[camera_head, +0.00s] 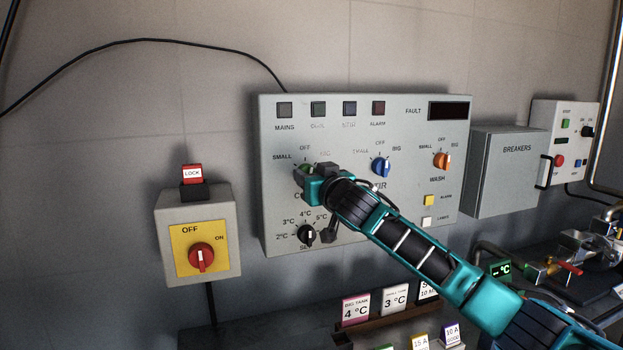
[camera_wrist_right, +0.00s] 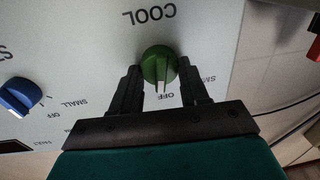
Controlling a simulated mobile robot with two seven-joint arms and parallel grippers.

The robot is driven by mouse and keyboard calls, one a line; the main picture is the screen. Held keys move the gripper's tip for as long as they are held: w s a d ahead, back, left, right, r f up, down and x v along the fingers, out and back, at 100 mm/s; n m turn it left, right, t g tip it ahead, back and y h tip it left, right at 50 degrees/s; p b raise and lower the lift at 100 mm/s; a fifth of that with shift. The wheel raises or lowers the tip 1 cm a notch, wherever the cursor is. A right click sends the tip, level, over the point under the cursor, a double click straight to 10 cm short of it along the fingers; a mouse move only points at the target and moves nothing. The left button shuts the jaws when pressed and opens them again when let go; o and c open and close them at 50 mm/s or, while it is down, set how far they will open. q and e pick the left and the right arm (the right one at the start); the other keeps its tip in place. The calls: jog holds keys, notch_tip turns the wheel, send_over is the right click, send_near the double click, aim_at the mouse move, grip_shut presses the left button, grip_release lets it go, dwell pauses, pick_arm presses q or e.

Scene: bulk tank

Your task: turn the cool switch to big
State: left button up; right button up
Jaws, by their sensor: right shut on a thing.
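The green COOL knob (camera_wrist_right: 158,64) is on the grey control panel (camera_head: 345,135). In the head view a bit of the green knob (camera_head: 306,168) shows above my right gripper (camera_head: 304,176), under the OFF label. My right gripper (camera_wrist_right: 160,82) is shut on the knob, with one dark finger on each side of it. In the wrist view, which is upside down, the knob's white pointer line points toward OFF. My left gripper is not in view.
A blue knob (camera_head: 381,166) and an orange WASH knob (camera_head: 442,160) are to the right. A black set dial (camera_head: 307,235) is below. Signs (camera_head: 355,309) stand below the panel.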

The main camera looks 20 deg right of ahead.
jog(key=m+p, duration=0.1)
jog(key=m, duration=0.6)
jog(key=shift+f+m, duration=0.1)
jog(key=shift+m, duration=0.3)
jog(key=shift+d+p, duration=0.1)
jog(key=shift+p, duration=0.2)
jog(key=o, duration=1.1)
jog(key=shift+c, duration=0.2)
jog(key=shift+s, duration=0.1)
jog(key=s+d, duration=0.1)
jog(key=s, duration=1.1)
jog(key=shift+s+f, duration=0.35)
jog(key=shift+f, duration=0.05)
